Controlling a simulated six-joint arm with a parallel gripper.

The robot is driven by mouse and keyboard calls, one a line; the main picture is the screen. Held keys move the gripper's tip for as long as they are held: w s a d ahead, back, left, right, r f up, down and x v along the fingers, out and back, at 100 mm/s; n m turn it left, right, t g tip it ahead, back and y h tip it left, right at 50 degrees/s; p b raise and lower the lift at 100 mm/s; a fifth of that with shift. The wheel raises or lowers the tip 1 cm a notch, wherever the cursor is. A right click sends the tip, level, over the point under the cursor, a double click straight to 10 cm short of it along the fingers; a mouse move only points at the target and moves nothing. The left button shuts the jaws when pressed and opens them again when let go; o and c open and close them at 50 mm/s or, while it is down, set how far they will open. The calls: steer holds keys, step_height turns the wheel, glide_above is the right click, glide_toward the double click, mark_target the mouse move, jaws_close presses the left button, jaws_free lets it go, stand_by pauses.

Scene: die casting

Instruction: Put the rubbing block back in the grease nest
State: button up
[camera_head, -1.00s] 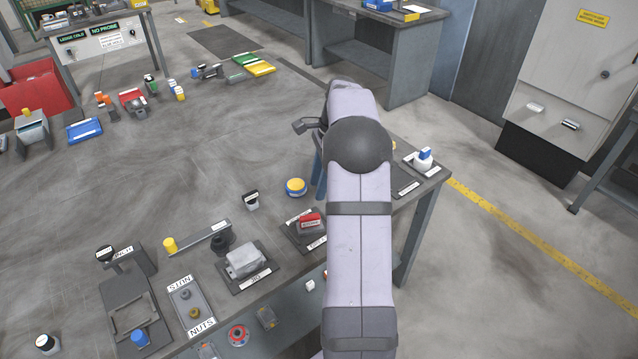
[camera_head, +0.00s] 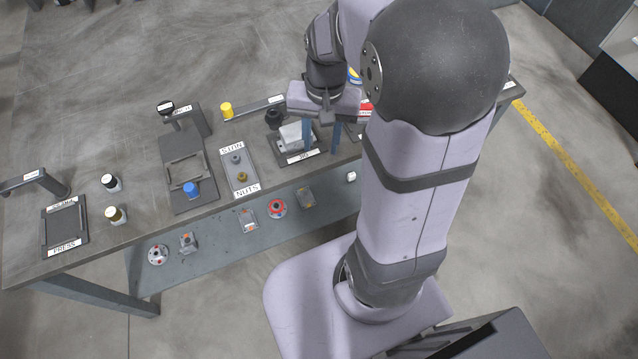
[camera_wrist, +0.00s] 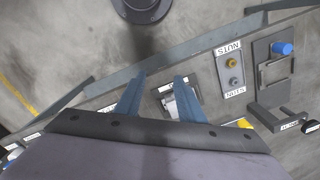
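I cannot tell for sure which piece is the rubbing block, and I can read no grease label. A pale grey block (camera_head: 296,134) sits in a dark, labelled nest (camera_head: 302,158) on the bench; it also shows in the wrist view (camera_wrist: 183,103). A red piece (camera_head: 366,108) is mostly hidden behind my arm. My gripper (camera_head: 321,137) is above the bench by the grey block's nest. In the wrist view its two blue-grey fingers (camera_wrist: 157,92) are wide apart with nothing between them; the grey block shows beyond the gap.
An empty press nest (camera_head: 65,225) is far left. A lower shelf (camera_head: 215,250) holds several small parts.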

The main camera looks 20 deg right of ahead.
steer(key=s+a+f+n, duration=0.2)
steer(key=s+a+n, duration=0.2)
steer(key=s+n, duration=0.2)
steer(key=s, duration=0.2)
steer(key=shift+s+a+f, duration=0.15)
steer(key=shift+s+f, duration=0.2)
